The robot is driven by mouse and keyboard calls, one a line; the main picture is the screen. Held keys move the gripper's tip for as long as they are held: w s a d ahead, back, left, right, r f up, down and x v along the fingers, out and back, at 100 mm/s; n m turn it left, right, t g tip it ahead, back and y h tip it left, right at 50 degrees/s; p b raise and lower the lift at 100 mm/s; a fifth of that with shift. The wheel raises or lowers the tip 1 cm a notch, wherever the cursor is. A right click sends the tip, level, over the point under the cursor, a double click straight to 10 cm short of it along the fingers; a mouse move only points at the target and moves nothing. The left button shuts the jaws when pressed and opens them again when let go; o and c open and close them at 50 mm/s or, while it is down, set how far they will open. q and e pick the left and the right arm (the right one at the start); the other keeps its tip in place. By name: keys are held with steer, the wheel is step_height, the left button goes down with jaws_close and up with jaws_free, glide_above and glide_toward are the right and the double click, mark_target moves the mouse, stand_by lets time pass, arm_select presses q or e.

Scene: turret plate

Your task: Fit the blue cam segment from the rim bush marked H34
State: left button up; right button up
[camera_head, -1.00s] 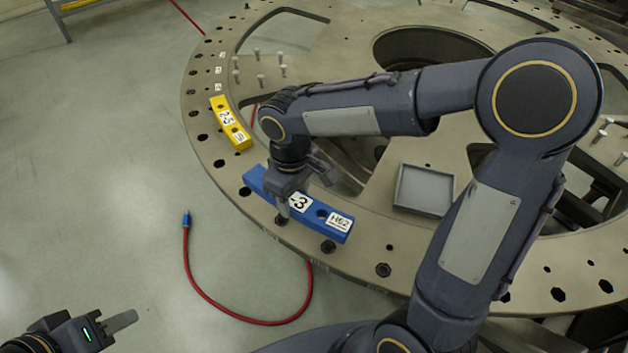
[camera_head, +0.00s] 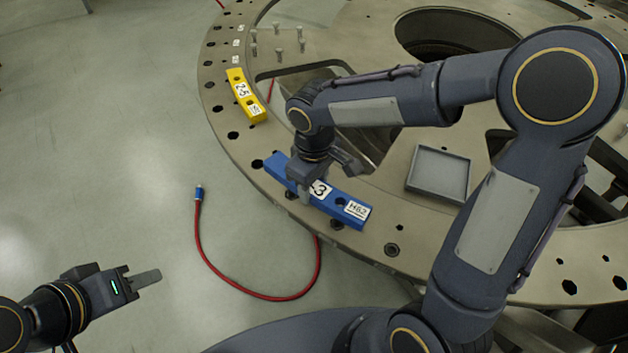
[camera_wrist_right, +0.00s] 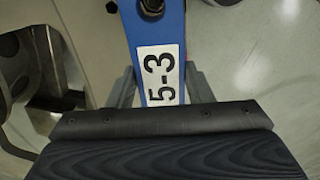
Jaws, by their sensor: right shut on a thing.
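The blue cam segment (camera_head: 290,176) is a slightly bent bar with white labels reading 5-3 and H62 and dark holes in its top. It is over the outer rim of the big turret plate (camera_head: 240,147); I cannot tell whether it touches the plate. My right gripper (camera_head: 306,192) is shut across its middle, and the right wrist view shows the segment (camera_wrist_right: 155,28) between the jaws. Dark rim holes show beside its outer edge, one partly covered. My left gripper (camera_head: 146,279) is over the floor at lower left, away from the plate; its jaw gap is unclear. No H34 marking is legible.
A yellow segment (camera_head: 233,78) lies on the rim further back. Several upright pins (camera_head: 278,54) stand behind it. A grey square tray (camera_head: 440,173) lies on the plate to the right. A red hose (camera_head: 245,290) with a blue end loops on the floor near the rim.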

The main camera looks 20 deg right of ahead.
steer(key=shift+f+b, duration=2.3)
steer(key=shift+f, duration=0.7)
steer(key=o, duration=1.3)
step_height(320, 180, up, 7)
steer(key=shift+r, duration=0.4)
